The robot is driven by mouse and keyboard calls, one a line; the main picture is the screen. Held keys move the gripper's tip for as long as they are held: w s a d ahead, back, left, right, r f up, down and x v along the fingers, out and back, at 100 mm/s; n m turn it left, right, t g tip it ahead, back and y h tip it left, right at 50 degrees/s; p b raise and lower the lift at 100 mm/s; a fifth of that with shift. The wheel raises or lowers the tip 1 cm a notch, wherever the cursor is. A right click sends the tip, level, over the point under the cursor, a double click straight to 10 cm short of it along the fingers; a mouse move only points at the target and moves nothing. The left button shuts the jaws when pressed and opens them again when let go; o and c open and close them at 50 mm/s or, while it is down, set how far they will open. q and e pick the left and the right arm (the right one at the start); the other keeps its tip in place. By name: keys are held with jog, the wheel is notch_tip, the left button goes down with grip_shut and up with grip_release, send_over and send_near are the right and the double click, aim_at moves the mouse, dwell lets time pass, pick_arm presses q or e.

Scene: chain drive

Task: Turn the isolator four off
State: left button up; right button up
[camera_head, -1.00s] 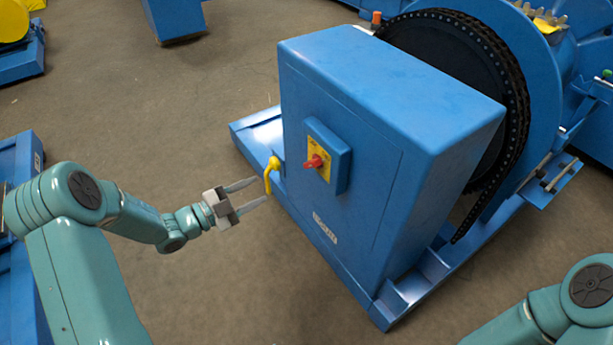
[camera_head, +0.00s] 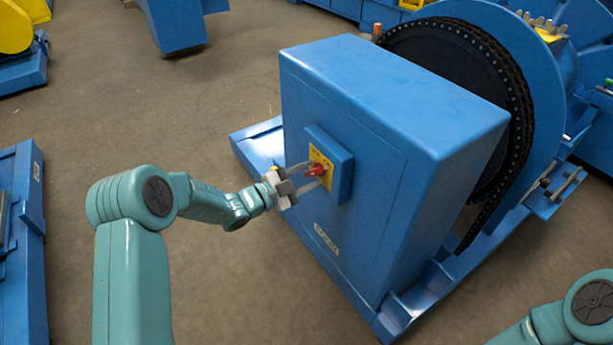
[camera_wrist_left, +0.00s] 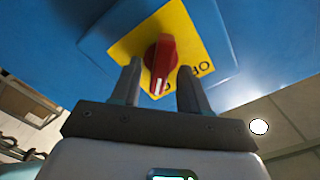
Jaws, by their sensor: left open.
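The isolator is a red rotary handle (camera_head: 317,170) on a yellow plate (camera_head: 327,158), mounted on a small blue box (camera_head: 344,170) on the side of a large blue cabinet (camera_head: 375,190). My left gripper (camera_head: 312,175) is open at the handle, one finger to each side. In the left wrist view the red handle (camera_wrist_left: 160,62) stands between the two fingertips, with a gap visible on the left; contact on the right is unclear. Its white mark points down in that view. Lettering on the plate (camera_wrist_left: 200,68) is partly hidden. My right gripper is out of view.
A large chain wheel (camera_head: 470,90) stands behind the cabinet. A yellow part (camera_head: 273,170) at the cabinet's side is mostly hidden by my left gripper. Open floor (camera_head: 230,290) lies in front; a blue machine (camera_head: 25,230) is at the left.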

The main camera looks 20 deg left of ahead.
pick_arm(q)
grip_shut()
jog(key=shift+n, duration=0.3)
jog(key=n, duration=0.3)
jog(key=shift+a+r+n, duration=0.1)
jog(key=shift+n, duration=0.3)
jog(key=n+p, duration=0.1)
jog(key=n, duration=0.3)
jog(key=shift+w+n, duration=0.1)
jog(key=shift+n, duration=0.2)
jog(key=n+p, duration=0.1)
jog(key=n, duration=0.4)
jog(key=shift+a+p, duration=0.15)
jog(key=shift+p, duration=0.25)
jog(key=shift+w+a+n+p, duration=0.1)
jog(key=shift+n+p, duration=0.35)
jog(key=shift+n, duration=1.45)
